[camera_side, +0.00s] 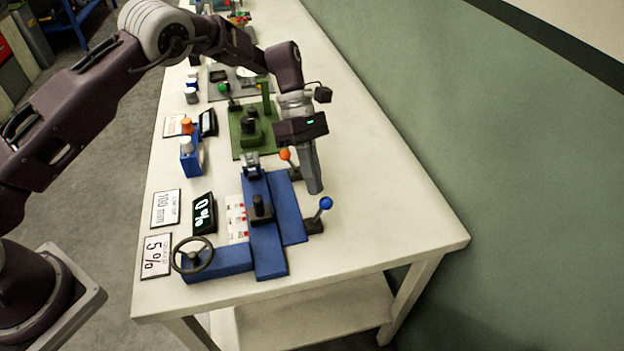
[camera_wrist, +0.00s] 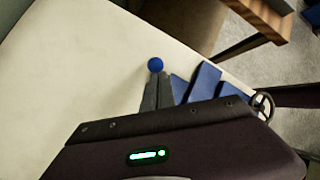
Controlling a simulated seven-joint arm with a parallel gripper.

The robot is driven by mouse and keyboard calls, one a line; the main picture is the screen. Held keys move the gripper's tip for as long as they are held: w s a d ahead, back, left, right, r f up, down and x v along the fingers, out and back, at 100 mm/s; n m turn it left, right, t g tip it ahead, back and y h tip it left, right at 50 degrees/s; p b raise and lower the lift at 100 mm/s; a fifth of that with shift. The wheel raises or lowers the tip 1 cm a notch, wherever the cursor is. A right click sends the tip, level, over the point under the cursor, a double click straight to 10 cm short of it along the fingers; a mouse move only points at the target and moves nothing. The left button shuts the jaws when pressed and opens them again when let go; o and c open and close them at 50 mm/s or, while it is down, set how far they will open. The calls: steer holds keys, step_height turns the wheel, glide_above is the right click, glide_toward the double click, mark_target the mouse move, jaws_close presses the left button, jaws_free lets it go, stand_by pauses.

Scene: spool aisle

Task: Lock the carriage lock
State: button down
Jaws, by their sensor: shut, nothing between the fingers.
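The blue machine (camera_side: 285,215) has a carriage with a black block (camera_side: 261,208) on it. A lever with a blue ball knob (camera_side: 326,203) stands on a black base at its right side, leaning right. A lever with an orange ball (camera_side: 285,154) stands near the machine's far end. No readable label shows which lever is the carriage lock. My gripper (camera_side: 316,190) points down, shut and empty, just behind the blue-knobbed lever. In the wrist view the blue ball (camera_wrist: 155,65) shows just beyond my fingertips (camera_wrist: 158,82); whether they touch is unclear.
A handwheel (camera_side: 193,255) is at the machine's near left. A display reading 0% (camera_side: 203,214) and cards reading 100 mm (camera_side: 166,208) and 5% (camera_side: 156,256) lie left. A green machine (camera_side: 250,130) stands farther back. The table's right side is clear.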

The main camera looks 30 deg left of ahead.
steer(key=shift+r, duration=0.65)
steer(key=v, duration=0.7)
steer(key=shift+r, duration=0.15)
